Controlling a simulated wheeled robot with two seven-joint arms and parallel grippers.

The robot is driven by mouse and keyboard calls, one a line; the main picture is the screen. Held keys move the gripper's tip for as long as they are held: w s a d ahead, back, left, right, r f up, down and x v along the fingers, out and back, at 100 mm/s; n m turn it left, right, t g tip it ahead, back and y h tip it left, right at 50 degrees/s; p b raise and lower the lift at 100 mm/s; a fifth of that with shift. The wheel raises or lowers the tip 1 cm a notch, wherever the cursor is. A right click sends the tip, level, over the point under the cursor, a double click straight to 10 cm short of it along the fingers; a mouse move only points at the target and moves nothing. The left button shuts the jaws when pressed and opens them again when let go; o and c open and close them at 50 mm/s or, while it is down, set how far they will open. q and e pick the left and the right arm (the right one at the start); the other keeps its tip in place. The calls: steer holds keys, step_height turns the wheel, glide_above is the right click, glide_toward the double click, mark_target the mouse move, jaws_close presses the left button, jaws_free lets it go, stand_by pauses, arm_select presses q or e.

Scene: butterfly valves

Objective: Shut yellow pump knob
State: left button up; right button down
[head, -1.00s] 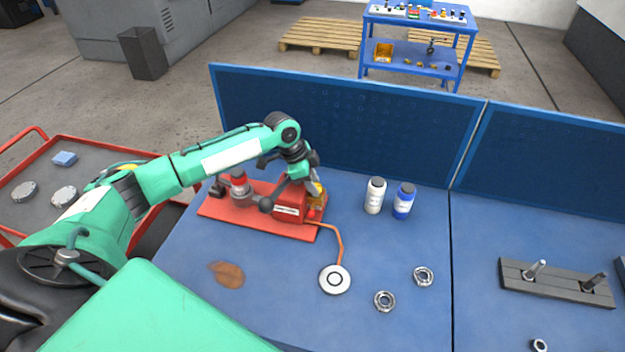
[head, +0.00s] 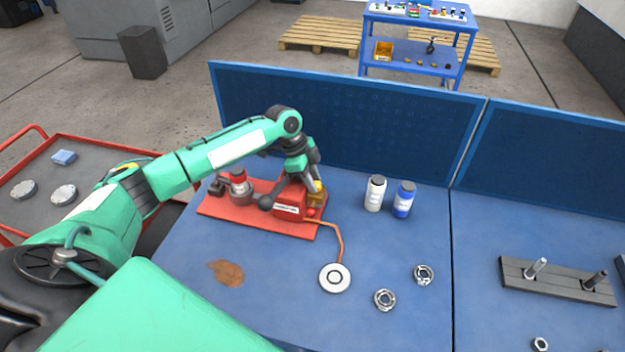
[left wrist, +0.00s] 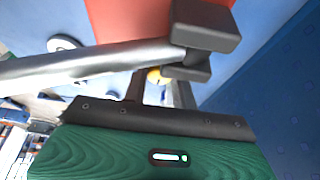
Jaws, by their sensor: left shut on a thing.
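The red pump (head: 290,206) stands on a red base plate (head: 232,213) at the back left of the blue bench. A yellow knob (head: 318,187) sits at the pump's right end, partly hidden by my left gripper (head: 316,186). My left gripper reaches down from above and is shut on the knob. In the left wrist view a bit of the yellow knob (left wrist: 154,76) shows between the dark fingers (left wrist: 160,88), with a grey bar crossing in front. My right gripper is in neither view.
A white bottle (head: 375,194) and a blue bottle (head: 404,201) stand right of the pump. An orange hose runs to a round white disc (head: 335,279). Metal rings (head: 385,300) lie at the front. A blue panel (head: 345,120) closes the back.

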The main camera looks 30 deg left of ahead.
arm_select(q)
steer(key=o, duration=0.7)
steer(key=shift+a+r, duration=0.1)
steer(key=shift+r, duration=0.05)
steer(key=shift+a+r, duration=0.15)
steer(key=shift+r, duration=0.2)
steer(key=b+v, duration=0.4)
steer(key=v, duration=0.9)
steer(key=shift+s, duration=0.1)
